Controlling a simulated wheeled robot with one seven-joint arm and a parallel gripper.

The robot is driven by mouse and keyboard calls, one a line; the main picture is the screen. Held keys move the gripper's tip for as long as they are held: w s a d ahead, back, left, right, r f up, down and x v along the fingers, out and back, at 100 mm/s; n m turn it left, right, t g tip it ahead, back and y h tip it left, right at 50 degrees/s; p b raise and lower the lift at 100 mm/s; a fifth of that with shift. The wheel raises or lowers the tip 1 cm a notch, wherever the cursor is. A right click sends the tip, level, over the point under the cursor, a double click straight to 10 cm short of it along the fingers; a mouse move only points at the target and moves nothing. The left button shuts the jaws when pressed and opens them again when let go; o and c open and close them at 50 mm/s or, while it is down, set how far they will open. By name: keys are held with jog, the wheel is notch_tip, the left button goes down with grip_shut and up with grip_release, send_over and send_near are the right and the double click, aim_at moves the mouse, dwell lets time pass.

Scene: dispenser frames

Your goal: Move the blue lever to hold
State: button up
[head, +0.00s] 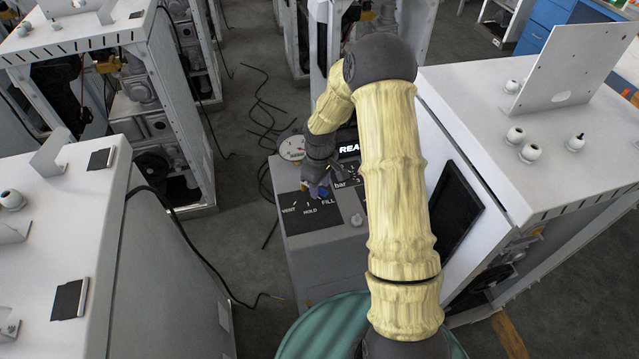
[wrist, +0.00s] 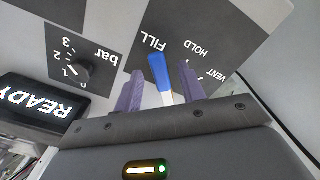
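The blue lever (wrist: 159,74) stands on a dark panel (wrist: 205,25) marked VENT, HOLD and FILL. In the wrist view its blue end points at the FILL label, and its lower part is pale. My gripper (wrist: 162,71) has its two purple fingers on either side of the lever, with a small gap showing on each side, so it is open and around the lever. In the head view my gripper (head: 316,188) is low over the panel, and only a small bit of the blue lever (head: 323,192) shows.
A round gauge (head: 292,148) is at the unit's far edge. White cabinets (head: 560,130) stand close on the right, others on the left.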

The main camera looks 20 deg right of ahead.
jog(key=shift+f, duration=0.1)
grip_shut()
